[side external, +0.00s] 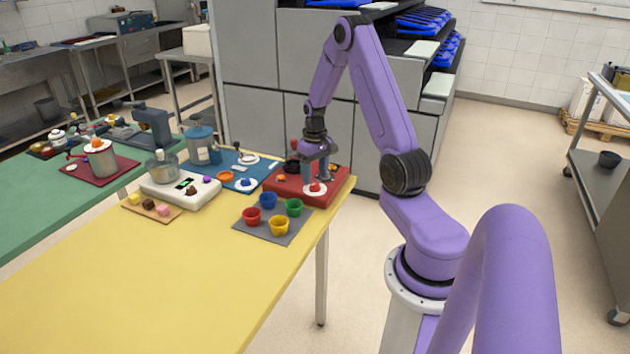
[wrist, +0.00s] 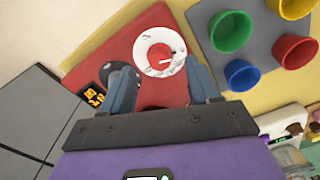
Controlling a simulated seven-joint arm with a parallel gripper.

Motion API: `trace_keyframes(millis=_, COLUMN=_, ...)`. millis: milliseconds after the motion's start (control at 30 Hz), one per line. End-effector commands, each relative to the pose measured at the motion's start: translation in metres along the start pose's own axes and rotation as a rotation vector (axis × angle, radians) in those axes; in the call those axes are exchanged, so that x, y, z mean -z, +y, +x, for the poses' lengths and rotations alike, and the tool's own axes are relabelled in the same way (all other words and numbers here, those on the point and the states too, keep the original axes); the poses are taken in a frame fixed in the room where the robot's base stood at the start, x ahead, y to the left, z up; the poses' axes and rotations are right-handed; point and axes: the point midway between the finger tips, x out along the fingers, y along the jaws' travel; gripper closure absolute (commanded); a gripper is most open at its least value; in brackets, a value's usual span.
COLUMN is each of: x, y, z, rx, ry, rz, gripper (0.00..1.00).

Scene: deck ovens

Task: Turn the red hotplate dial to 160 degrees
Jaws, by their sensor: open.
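The red hotplate (side external: 285,187) stands near the far right end of the yellow table. Its dial is a white disc with a red knob (side external: 315,188) on the near side. In the wrist view the dial (wrist: 158,50) shows a red centre and small marks on its rim. My gripper (side external: 317,165) is over the hotplate, just above the dial. In the wrist view my gripper (wrist: 155,66) is open, with one blue-grey finger on each side of the dial. The knob is not visibly gripped. The hotplate's small display (wrist: 92,92) has orange digits, partly hidden and unreadable.
Beside the hotplate, a grey mat (side external: 265,235) holds red, blue, green and yellow cups. The yellow table's front (side external: 150,290) is clear.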

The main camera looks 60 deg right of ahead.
Motion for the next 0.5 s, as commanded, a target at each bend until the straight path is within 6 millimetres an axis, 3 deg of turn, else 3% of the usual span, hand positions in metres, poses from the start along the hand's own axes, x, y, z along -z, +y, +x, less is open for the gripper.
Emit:
trace_keyframes(millis=200, x=0.0, y=0.0, z=0.024, rx=0.001, ry=-0.002, rz=0.001, gripper=0.39)
trace_keyframes(millis=500, x=0.0, y=0.0, z=0.031, rx=0.0, ry=0.001, rz=0.0, gripper=0.39)
